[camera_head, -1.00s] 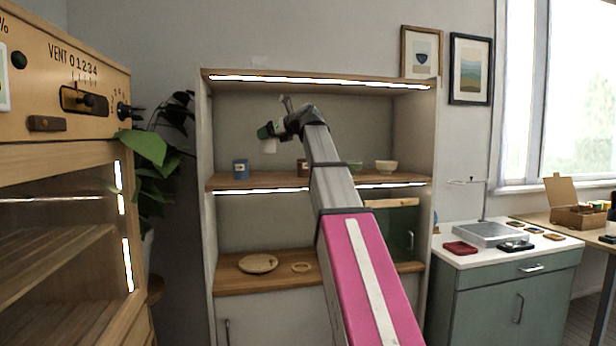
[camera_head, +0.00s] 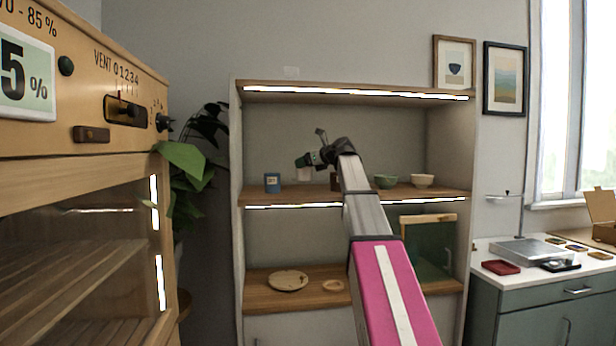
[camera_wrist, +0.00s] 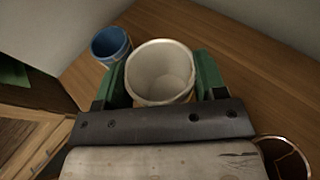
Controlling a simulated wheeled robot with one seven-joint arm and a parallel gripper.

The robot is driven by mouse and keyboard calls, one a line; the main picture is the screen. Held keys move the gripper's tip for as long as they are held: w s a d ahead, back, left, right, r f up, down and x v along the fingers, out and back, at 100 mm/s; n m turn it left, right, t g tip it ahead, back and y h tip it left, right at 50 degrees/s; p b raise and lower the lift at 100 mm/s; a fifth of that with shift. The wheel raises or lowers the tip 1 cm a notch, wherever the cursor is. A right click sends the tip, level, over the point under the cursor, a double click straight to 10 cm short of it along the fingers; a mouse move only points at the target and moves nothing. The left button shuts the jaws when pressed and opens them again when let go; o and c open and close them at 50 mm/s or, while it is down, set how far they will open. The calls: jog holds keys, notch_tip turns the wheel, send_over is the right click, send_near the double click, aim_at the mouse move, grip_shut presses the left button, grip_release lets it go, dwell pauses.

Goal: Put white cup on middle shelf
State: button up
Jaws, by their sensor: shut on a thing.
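The white cup (camera_wrist: 160,72) is between the two green fingers of my gripper (camera_wrist: 160,85) in the wrist view, its open mouth toward the camera. My gripper (camera_head: 303,165) is shut on it. In the head view the white cup (camera_head: 303,175) hangs just below the fingers, over the middle shelf (camera_head: 292,196) of the wooden unit. Whether its base touches the shelf I cannot tell.
A blue cup (camera_head: 272,183) stands on the shelf left of the white cup, and also shows in the wrist view (camera_wrist: 110,46). A brown cup is partly hidden behind my arm. A green bowl (camera_head: 386,181) and a cream bowl (camera_head: 422,181) stand to the right. A lit upper board (camera_head: 350,91) lies above.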

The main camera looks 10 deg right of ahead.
aim_at(307, 174)
jog(key=shift+w+d+f, duration=0.3)
jog(key=shift+d, duration=0.05)
jog(key=shift+f, duration=2)
jog(key=o, duration=1)
jog(key=shift+f, duration=0.1)
jog(key=v, duration=1.2)
